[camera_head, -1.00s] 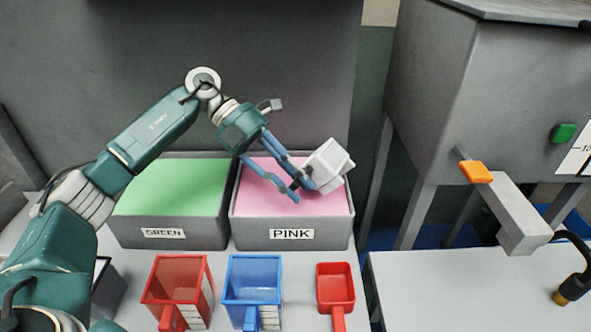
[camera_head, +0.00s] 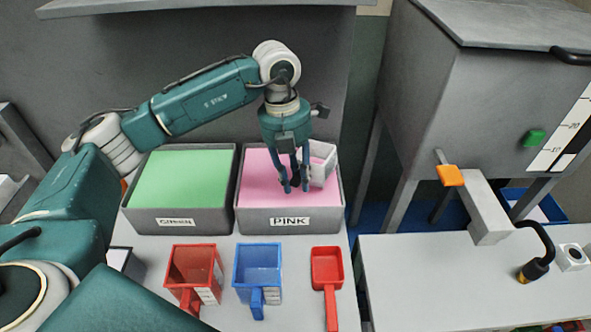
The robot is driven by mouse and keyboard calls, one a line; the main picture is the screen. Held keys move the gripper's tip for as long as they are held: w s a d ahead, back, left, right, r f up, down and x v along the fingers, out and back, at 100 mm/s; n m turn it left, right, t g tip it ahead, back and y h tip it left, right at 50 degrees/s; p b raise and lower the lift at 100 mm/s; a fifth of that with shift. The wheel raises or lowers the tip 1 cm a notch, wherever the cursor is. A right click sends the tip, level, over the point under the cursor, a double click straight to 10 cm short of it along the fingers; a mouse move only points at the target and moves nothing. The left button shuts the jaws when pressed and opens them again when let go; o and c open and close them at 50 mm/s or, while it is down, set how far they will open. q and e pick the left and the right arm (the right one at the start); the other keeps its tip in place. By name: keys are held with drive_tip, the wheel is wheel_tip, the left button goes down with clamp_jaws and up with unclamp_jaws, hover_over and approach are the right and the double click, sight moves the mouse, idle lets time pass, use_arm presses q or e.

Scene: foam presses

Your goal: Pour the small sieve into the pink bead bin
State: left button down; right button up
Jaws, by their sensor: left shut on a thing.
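The small sieve (camera_head: 322,163) is a pale grey-white box-shaped vessel, seen over the right half of the pink bead bin (camera_head: 290,228). My left gripper (camera_head: 296,188) points down over the bin, its fingers shut on the sieve's handle side. The sieve is beside the fingers, to their right, and partly hidden by them. Its inside and whether anything is falling from it cannot be made out. The bin is grey, labelled PINK, and filled with a flat pink surface. My right gripper does not show.
The grey GREEN bin (camera_head: 176,227) with a green surface stands just left. In front are a red container (camera_head: 194,272), a blue container (camera_head: 257,270) and a red scoop (camera_head: 327,268). A grey machine (camera_head: 480,100) with an orange-tipped lever (camera_head: 451,176) stands at right.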

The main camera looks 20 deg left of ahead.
use_arm(q)
drive_tip(key=shift+r+y, duration=0.3)
drive_tip(key=shift+y, duration=0.3)
drive_tip(key=shift+a, duration=0.1)
drive_tip(key=shift+r+p, duration=0.8)
drive_tip(key=shift+r, duration=0.7)
